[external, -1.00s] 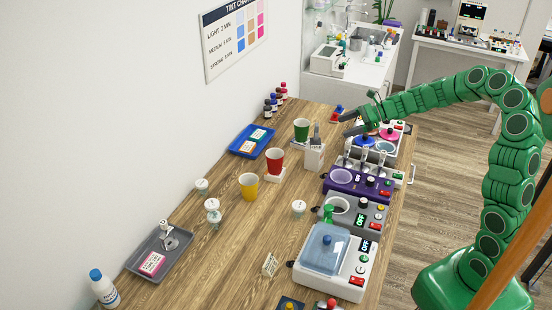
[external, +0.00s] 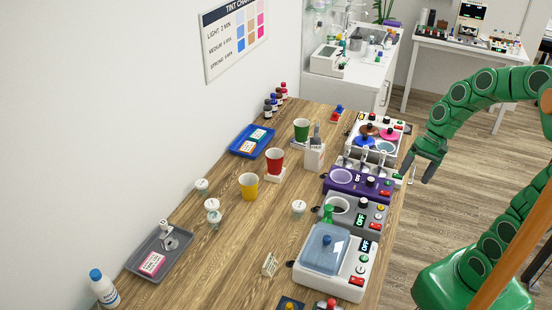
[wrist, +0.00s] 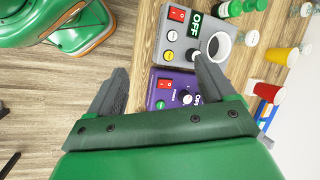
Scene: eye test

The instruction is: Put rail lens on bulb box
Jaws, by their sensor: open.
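My gripper (external: 423,172) is open and empty, fingers pointing down, just off the right edge of the table beside the purple box. In the wrist view, the gripper (wrist: 163,82) has its two dark fingers wide apart with nothing between them. I cannot tell for sure which thing is the rail lens or the bulb box. A white tray box with coloured discs (external: 387,137) stands at the far right of the table. In front of it are several small upright holders (external: 365,158). The purple box (external: 346,178) and grey box (external: 375,214) follow nearer.
A white box with a blue lid (external: 325,248) stands nearest. Green (external: 302,130), red (external: 274,160) and yellow (external: 249,186) cups stand mid-table. A blue tray (external: 240,146) and a grey tray (external: 150,245) lie left. Open floor (external: 430,215) is right of the table.

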